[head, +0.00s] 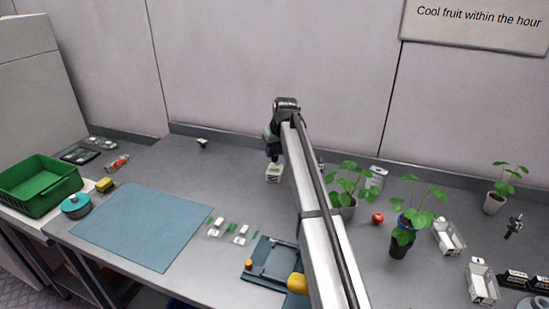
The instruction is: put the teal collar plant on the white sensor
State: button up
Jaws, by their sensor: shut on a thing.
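Three potted plants stand on the right of the bench. The front plant (400,241) has a dark pot with a blue band near its top. Another plant (346,184) has a pale pot partly hidden by my arm. A third plant (497,186) in a white pot is at the far right. I cannot make out a teal collar clearly on any of them. My gripper (274,160) points down at the back middle, away from the plants, shut on a small white box-like thing (274,173) with some green. I cannot tell which white thing is the sensor.
A blue mat (145,228) lies left of centre, with a green crate (40,187) beyond it. Small white pieces (240,235) lie beside the mat. A red fruit (377,218) and white trays (481,284) are on the right. The back middle is mostly clear.

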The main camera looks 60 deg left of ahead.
aim_at(275, 154)
jog(key=shift+f, duration=1.5)
jog(key=shift+f, duration=0.2)
jog(key=o, duration=1)
jog(key=v, duration=1.2)
jog(key=shift+r, duration=0.25)
